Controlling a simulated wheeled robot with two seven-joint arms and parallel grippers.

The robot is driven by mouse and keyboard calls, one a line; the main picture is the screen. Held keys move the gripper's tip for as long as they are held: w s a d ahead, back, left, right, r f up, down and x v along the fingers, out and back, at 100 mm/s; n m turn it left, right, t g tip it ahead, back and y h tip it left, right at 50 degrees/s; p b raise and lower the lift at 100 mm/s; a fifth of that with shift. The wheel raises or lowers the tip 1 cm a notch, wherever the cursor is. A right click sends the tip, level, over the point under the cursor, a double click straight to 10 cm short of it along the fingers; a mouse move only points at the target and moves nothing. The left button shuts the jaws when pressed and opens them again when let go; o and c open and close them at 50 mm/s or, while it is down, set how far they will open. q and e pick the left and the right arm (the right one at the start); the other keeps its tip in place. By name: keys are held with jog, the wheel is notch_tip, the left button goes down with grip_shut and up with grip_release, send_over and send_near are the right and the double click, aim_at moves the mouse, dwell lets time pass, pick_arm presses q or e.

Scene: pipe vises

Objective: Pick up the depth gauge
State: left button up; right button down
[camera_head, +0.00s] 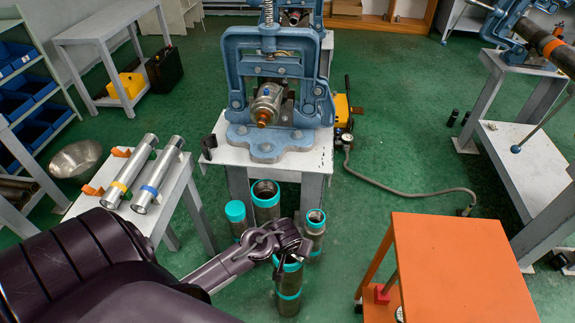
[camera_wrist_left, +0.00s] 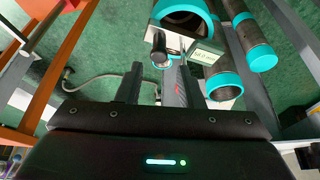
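The depth gauge (camera_wrist_left: 205,57) shows in the left wrist view with a small lit digital display, a dark round knob and a grey body. It is beside the mouth of a wide teal-rimmed pipe (camera_wrist_left: 183,18); whether it touches the pipe is unclear. My left gripper (camera_wrist_left: 158,75) is open, its two dark fingers apart with part of the gauge just beyond or between them. In the head view my left gripper (camera_head: 283,246) is above a teal-rimmed upright pipe (camera_head: 288,290) and hides most of the gauge. My right gripper is in neither view.
Several teal-rimmed pipes (camera_head: 265,203) stand close around the gripper. A blue pipe vise (camera_head: 265,147) sits on a bench behind them. An orange-topped table (camera_head: 460,265) is at right. A bench (camera_head: 173,195) with two silver pipes is at left. A hose (camera_head: 400,187) crosses the green floor.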

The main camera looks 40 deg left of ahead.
pick_arm(q)
jog(key=x, duration=0.7)
jog(key=shift+w+f, duration=0.1)
jog(key=shift+w, duration=0.15)
jog(key=shift+c, duration=0.3)
grip_shut()
